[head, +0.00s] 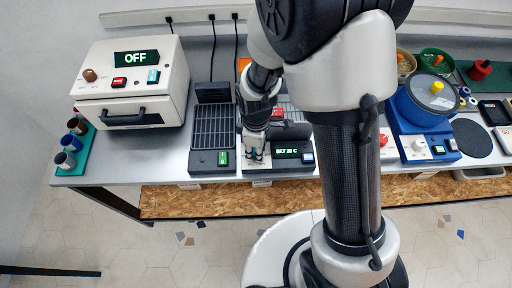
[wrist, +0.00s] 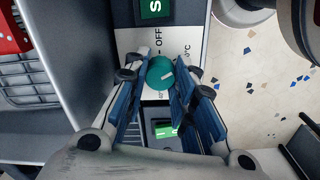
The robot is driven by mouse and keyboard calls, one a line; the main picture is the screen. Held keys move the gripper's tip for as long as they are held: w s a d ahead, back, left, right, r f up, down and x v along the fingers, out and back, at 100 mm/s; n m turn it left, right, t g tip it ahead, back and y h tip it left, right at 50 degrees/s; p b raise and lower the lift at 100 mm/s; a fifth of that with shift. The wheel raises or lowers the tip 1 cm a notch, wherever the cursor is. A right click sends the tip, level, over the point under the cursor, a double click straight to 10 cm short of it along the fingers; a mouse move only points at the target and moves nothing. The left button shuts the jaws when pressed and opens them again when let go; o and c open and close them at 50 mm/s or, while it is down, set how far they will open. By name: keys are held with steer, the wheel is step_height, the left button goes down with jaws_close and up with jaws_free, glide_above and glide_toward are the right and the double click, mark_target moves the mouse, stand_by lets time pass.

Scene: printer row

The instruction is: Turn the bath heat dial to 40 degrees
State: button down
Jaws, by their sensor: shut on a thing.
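The heat dial (wrist: 160,73) is a round teal knob with a pale pointer line, on a white front panel marked OFF and °C. My gripper (wrist: 161,82) has its blue-padded fingers shut on the dial, one on each side. In the head view my gripper (head: 253,153) is at the left part of the bath's front, hiding the dial. The bath (head: 262,182) has a dark display (head: 293,151) with green text that seems to read SET 20 C; the last digit is hard to read. The dial's scale numbers are mostly hidden.
A white box oven (head: 133,82) reading OFF is further left, beside a rack of coloured cups (head: 71,142). A blue machine (head: 425,108) stands right of my arm. Floor in front is clear.

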steer(key=m, duration=0.7)
steer(key=shift+p, duration=0.3)
steer(key=m, duration=0.6)
steer(key=shift+m, duration=0.4)
steer(key=m, duration=0.5)
steer(key=shift+p, duration=0.3)
steer(key=shift+m, duration=2.5)
steer(key=c, duration=1.3)
jaws_free()
steer(key=shift+r, duration=0.1)
